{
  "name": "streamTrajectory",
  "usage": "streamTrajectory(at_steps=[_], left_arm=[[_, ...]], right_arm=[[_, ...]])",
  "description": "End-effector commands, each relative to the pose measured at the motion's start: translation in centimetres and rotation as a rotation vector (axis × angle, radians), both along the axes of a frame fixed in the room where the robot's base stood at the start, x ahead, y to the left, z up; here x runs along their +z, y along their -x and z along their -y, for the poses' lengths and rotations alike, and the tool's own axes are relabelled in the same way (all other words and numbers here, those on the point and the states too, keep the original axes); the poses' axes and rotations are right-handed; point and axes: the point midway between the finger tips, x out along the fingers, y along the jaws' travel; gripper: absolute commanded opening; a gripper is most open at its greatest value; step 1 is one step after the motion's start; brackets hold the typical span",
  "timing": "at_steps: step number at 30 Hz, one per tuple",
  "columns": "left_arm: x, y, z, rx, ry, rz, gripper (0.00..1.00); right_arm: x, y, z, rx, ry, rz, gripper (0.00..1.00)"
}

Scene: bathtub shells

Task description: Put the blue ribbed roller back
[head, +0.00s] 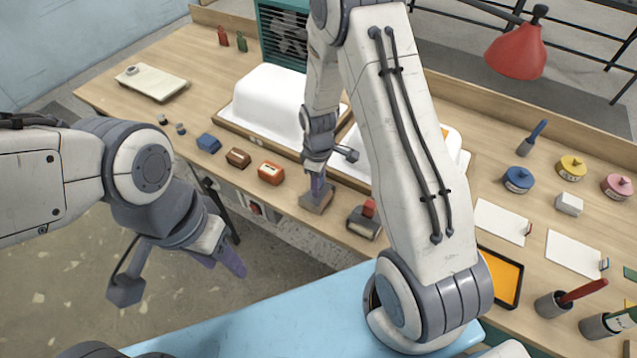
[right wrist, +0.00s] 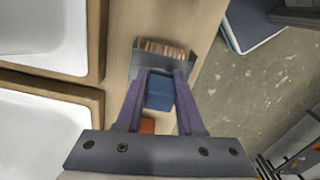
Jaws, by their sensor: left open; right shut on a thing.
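The blue ribbed roller (right wrist: 161,94) has a blue grip with a grey body and brown ribs beyond it in the right wrist view. My right gripper (right wrist: 160,76) is shut on its blue grip. In the head view my right gripper (head: 317,184) is low over the table's front edge, and the roller's greyish body (head: 317,199) shows below its fingers. I cannot tell whether it touches the table. The blue grip is hidden there. My left gripper (head: 222,262) is open and empty, off the table's front side above the floor.
A grey block with a red grip (head: 366,222) stands just right of the roller. White tub shells (head: 268,102) stand behind.

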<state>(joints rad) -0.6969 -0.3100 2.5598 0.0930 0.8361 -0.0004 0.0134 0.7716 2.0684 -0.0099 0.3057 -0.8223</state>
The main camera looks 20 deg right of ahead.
Motion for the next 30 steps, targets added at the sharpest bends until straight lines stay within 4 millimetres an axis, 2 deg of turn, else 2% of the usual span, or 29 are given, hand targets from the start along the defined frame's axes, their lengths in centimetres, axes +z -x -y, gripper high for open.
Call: streamTrajectory(at_steps=[13,14,15,16,25,30], left_arm=[[-0.3,0.0,0.0,0.0,0.0,0.0,0.5],[-0.2,0.0,0.0,0.0,0.0,0.0,0.5],[-0.1,0.0,0.0,0.0,0.0,0.0,0.5],[-0.1,0.0,0.0,0.0,0.0,0.0,0.5],[-0.1,0.0,0.0,0.0,0.0,0.0,0.5],[-0.2,0.0,0.0,0.0,0.0,0.0,0.5]], right_arm=[[-1.0,-0.1,-0.1,0.001,0.0,0.001,0.0],[-0.9,-0.1,-0.1,0.001,0.0,0.001,0.45],[-0.8,-0.1,-0.1,0.001,0.0,0.001,0.6],[-0.8,0.0,-0.1,0.001,0.0,0.001,0.67],[-0.7,0.0,-0.1,0.001,0.0,0.001,0.67],[0.5,-0.2,-0.1,0.001,0.0,0.006,0.67]])
